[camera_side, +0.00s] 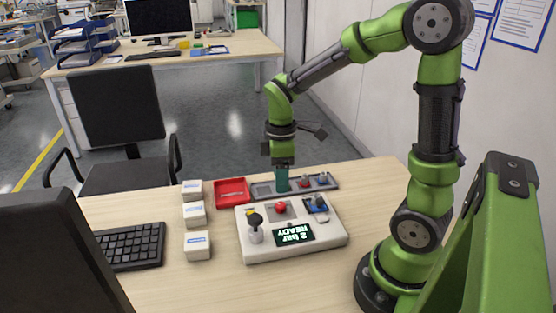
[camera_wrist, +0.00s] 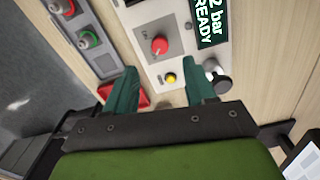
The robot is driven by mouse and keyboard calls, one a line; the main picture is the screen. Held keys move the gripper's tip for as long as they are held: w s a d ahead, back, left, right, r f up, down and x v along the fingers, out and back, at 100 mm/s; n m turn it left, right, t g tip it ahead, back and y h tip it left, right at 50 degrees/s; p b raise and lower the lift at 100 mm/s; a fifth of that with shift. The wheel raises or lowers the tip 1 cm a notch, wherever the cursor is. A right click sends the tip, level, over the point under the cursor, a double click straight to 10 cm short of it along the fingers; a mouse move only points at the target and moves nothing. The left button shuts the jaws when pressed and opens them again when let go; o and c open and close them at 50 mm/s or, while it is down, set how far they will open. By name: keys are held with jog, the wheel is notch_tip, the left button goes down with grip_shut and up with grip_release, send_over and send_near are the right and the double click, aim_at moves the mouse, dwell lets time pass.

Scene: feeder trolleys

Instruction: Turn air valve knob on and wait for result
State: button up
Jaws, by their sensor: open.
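A white control box (camera_side: 258,252) sits on the table, and its lit display (camera_side: 293,234) reads "2 bar READY". On the box are a red knob (camera_side: 281,207), a blue knob (camera_side: 320,203) and a silver post with a black top (camera_side: 255,230). I cannot tell which of these is the air valve knob. My gripper (camera_side: 282,186) points down just behind the box, over the grey tray. In the wrist view my gripper (camera_wrist: 160,68) is open with nothing held. The red knob (camera_wrist: 159,45) and a yellow button (camera_wrist: 170,78) show between and beyond its teal fingers.
The grey tray (camera_side: 262,190) behind the box holds several small knobs. A red tray (camera_side: 233,203) lies left of it. White boxes (camera_side: 197,246) and a keyboard (camera_side: 130,247) stand to the left. The table in front of the box is clear.

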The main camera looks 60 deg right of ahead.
aim_at(280, 204)
notch_tip(280, 204, down, 8)
jog(key=shift+f, duration=0.15)
dwell(0.3)
grip_shut()
